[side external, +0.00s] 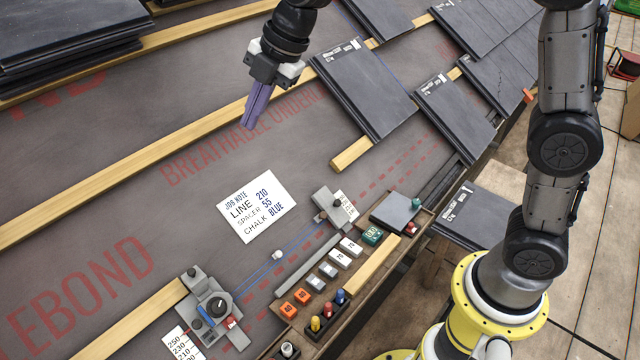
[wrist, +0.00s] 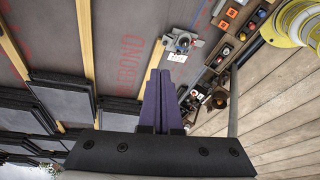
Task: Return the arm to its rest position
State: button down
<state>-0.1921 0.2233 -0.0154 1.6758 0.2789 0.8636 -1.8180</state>
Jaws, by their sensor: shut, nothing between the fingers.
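My gripper (side external: 256,106) has purple fingers that are closed together with nothing between them. In the side external view it hangs above the grey roof underlay (side external: 110,190), at the upper middle, over a wooden batten (side external: 120,163) and left of the laid slates. In the wrist view the shut purple fingers (wrist: 161,90) point up the picture, with underlay to their left and wooden decking (wrist: 285,110) to their right. No slate is in its grasp.
Dark slates (side external: 362,88) lie at the upper right; a slate stack (side external: 65,40) is at upper left. A job note (side external: 257,206) lies on the underlay. A tool tray (side external: 352,285) with coloured blocks and a gauge with a dial (side external: 212,306) stand below it.

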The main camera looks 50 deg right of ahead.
jog(key=s+d+r+m+t+h, duration=0.1)
jog(key=s+d+r+m, duration=0.3)
jog(key=s, duration=0.5)
jog(key=s+d+r+m+t+h, duration=0.1)
jog(key=s+d+r+m+t, duration=0.1)
jog(key=s+d+m, duration=0.6)
jog(key=s+d+f+m, duration=0.1)
jog(key=s+f+m, duration=0.3)
jog(key=s, duration=0.2)
jog(key=s+f+m+g+h, duration=0.1)
jog(key=s+f+m, duration=0.3)
jog(key=s+m, duration=0.1)
jog(key=shift+s+d+f, duration=0.2)
jog(key=shift+s+d, duration=0.15)
jog(key=shift+s, duration=0.55)
